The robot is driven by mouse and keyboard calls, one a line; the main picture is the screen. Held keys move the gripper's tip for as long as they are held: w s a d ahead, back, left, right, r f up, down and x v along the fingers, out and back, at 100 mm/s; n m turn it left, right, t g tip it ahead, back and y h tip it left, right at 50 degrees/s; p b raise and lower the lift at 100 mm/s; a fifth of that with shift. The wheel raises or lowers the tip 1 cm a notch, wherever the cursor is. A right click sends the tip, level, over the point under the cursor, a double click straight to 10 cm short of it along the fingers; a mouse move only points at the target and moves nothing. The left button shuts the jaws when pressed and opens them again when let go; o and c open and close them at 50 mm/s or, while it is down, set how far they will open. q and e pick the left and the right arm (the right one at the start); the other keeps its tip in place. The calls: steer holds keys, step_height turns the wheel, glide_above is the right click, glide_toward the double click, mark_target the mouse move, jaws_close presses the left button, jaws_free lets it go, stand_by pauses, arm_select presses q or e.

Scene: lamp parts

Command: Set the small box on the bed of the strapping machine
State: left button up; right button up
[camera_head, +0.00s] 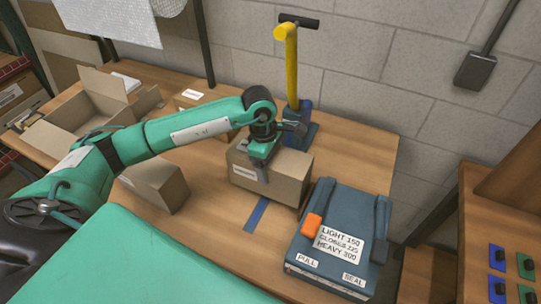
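A closed brown cardboard box (284,184) with a white label on its front stands on the wooden table, just left of the strapping machine. My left gripper (262,172) is at the top front edge of this box, with one finger in front of its face. The other finger is hidden, so I cannot tell whether it grips the box. The blue-grey strapping machine (310,258) has an orange part, PULL and SEAL labels and a sheet of settings. No box is on it. My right gripper is not in view.
An open carton (90,108) stands at the back left. Another brown box (160,187) sits below my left arm, and a labelled box (190,98) is behind it. A yellow post (292,65) on a blue base rises behind the box. A blue strip (257,213) lies in front.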

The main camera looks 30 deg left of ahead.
arm_select(q)
step_height(320, 180, down, 3)
steer(key=shift+r+p, duration=0.2)
steer(key=shift+p, duration=0.3)
steer(key=shift+f, duration=0.3)
steer(key=shift+f, duration=0.15)
steer(key=o, duration=2)
steer(key=shift+s, duration=0.1)
steer(key=shift+c, duration=0.2)
